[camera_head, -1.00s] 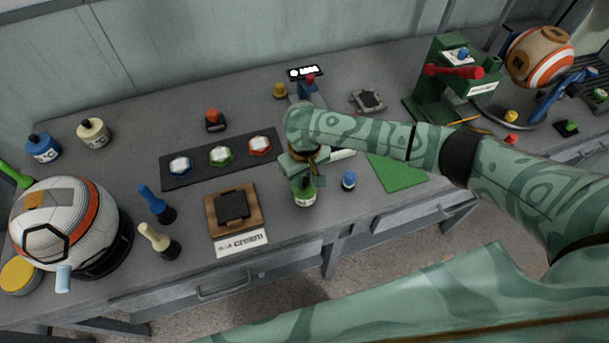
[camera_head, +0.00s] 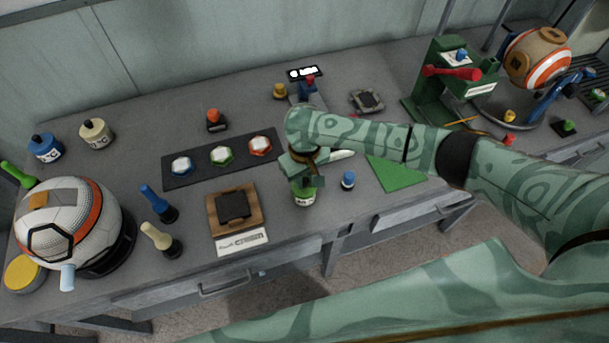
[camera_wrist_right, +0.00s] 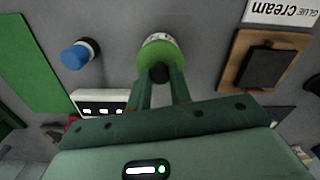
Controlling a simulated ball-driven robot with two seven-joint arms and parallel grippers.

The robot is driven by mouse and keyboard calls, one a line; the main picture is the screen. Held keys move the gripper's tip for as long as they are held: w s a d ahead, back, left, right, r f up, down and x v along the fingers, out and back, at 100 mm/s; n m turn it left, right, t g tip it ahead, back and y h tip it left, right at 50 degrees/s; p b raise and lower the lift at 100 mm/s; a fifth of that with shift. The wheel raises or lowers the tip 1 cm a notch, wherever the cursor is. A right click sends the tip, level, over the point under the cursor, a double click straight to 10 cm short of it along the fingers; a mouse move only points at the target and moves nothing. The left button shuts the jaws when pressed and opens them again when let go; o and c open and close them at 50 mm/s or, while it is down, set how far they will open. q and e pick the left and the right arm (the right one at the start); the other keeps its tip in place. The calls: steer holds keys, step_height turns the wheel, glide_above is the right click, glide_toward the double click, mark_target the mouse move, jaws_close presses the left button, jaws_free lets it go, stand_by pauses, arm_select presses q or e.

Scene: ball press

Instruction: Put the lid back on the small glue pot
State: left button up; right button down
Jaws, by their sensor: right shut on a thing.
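The small glue pot (camera_head: 303,201), with a white label, stands on the bench near its front edge, below my right gripper. Its green lid (camera_wrist_right: 158,58) has a dark knob and shows in the right wrist view. My right gripper (camera_wrist_right: 160,78) is shut on the lid's knob; in the head view the gripper (camera_head: 305,180) is right over the pot. The lid is over the pot's top, with a bit of the white label (camera_wrist_right: 158,38) showing past its rim. I cannot tell whether the lid is fully seated. My left gripper is not in view.
A blue-capped small bottle (camera_head: 348,180) stands just right of the pot, near a green mat (camera_head: 397,172). A wooden block with a dark pad (camera_head: 234,206) and a "cream" card (camera_head: 242,242) lie to the left. A black strip (camera_head: 172,177) holds three coloured pieces behind.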

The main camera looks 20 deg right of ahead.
steer(key=shift+f+p, duration=0.15)
steer(key=shift+p, duration=0.8)
stand_by(0.7)
steer(key=c, duration=0.7)
jaws_free()
step_height(320, 180, up, 7)
steer(key=p, duration=0.9)
jaws_close()
